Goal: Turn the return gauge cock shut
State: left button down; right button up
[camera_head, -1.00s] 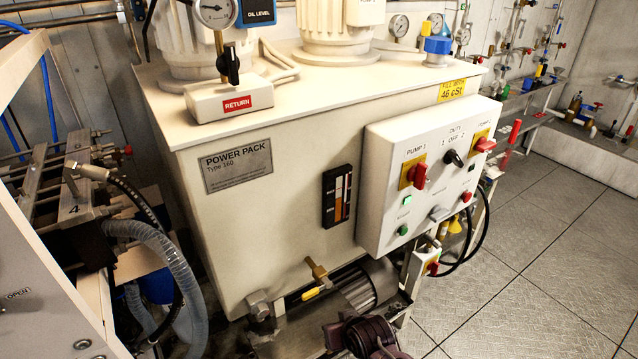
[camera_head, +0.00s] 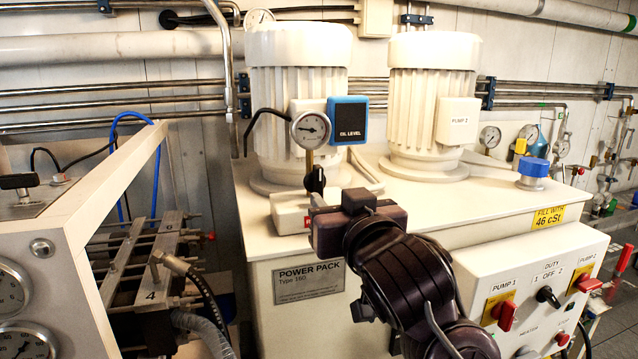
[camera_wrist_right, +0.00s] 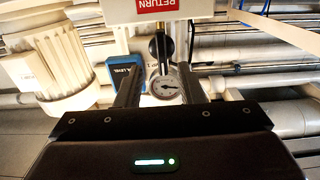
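The return gauge cock is a black lever handle (camera_head: 315,180) below a round white-faced gauge (camera_head: 311,130) on the power pack's top. It stands roughly upright in the head view. My right gripper (camera_head: 330,225) is in front of it, slightly below and right, covering most of the red RETURN label. In the right wrist view the picture is inverted: the black handle (camera_wrist_right: 156,47) shows beyond and between the two spread fingers (camera_wrist_right: 160,80), near the RETURN label (camera_wrist_right: 157,5). The gripper is open and nothing is gripped. My left gripper is not in view.
A blue oil level box (camera_head: 348,120) is right of the gauge. Two pale pump motors (camera_head: 298,90) stand behind. The pump control panel (camera_head: 535,285) is at right front. Hoses and a valve block (camera_head: 150,260) lie to the left.

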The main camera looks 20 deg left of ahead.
aim_at(320, 181)
jog(key=shift+w+a+r+p, duration=0.3)
jog(key=shift+a+r, duration=0.2)
jog(key=p+x, duration=0.2)
jog(key=x, duration=0.3)
jog(key=shift+w, duration=0.3)
jog(key=shift+w+a+f+p, duration=0.15)
jog(key=shift+w+a+p, duration=0.25)
jog(key=shift+w, duration=0.15)
jog(key=shift+c, duration=0.6)
grip_shut()
